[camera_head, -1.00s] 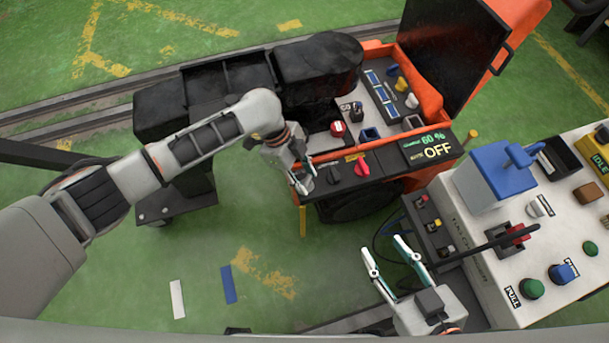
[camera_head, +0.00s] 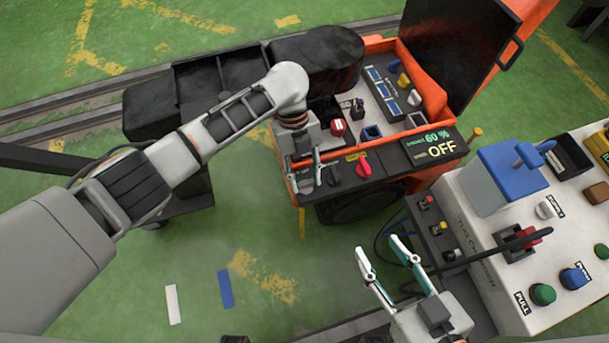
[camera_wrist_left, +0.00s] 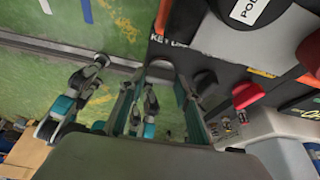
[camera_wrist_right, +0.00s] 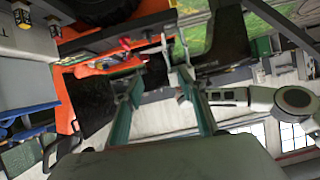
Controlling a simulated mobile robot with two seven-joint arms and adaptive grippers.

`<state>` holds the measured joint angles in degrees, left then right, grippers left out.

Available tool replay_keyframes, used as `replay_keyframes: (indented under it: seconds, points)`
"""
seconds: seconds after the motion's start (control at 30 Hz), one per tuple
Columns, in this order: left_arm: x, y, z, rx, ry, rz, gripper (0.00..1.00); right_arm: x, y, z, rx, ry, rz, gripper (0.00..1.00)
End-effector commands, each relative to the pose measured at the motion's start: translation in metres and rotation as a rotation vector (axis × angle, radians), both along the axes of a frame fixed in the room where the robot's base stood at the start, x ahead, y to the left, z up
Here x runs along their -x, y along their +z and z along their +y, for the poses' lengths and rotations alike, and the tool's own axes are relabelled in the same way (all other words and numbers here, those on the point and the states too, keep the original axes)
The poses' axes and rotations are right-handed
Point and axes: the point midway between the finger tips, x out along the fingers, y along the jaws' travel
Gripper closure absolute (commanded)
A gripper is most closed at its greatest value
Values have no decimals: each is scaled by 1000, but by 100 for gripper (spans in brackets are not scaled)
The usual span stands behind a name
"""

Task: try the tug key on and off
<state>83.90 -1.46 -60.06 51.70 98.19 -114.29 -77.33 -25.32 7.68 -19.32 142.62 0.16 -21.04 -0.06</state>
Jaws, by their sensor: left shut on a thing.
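The orange tug's front panel (camera_head: 343,170) carries a black knob (camera_head: 332,176), a red knob (camera_head: 363,166) and a display (camera_head: 431,147) reading 60 % and OFF. My left gripper (camera_head: 305,180) is at the panel's left end, beside the black knob. In the left wrist view its fingers (camera_wrist_left: 172,72) are close to a printed KEY label (camera_wrist_left: 158,40). It is shut on the tug key, which the fingers almost wholly hide; I cannot tell how far it is turned. My right gripper (camera_head: 378,250) is open and empty, above the floor left of the white console.
The white console (camera_head: 475,270) with several buttons, a lever and a blue block (camera_head: 505,172) stands at the right. A small dark box with buttons (camera_head: 437,225) adjoins it. The tug's orange lid (camera_head: 510,45) stands open. Green floor lies clear at lower left.

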Motion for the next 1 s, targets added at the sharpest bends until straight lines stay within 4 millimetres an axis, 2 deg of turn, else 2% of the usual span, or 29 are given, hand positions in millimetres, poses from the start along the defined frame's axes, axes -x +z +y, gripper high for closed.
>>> replay_keyframes:
  seconds: [0.33, 0.7, 0.73, 0.77, 1.0]
  points:
    - [0, -3, 1, -4, -67, 1, 88, -5, 6, -1, -5, -4, -14, 60]
    - [0, -2, 1, -4, -70, 0, 88, -1, 1, -1, -3, -5, -1, 60]
    - [0, -2, 1, -4, -70, 0, 59, 0, 0, -1, -2, -4, 1, 60]
    - [0, -2, 1, -4, -70, 0, 51, 0, -1, -1, -1, -4, 3, 60]
    - [0, -1, 0, -2, -69, 0, 50, 3, -3, -1, 0, -3, 11, 60]
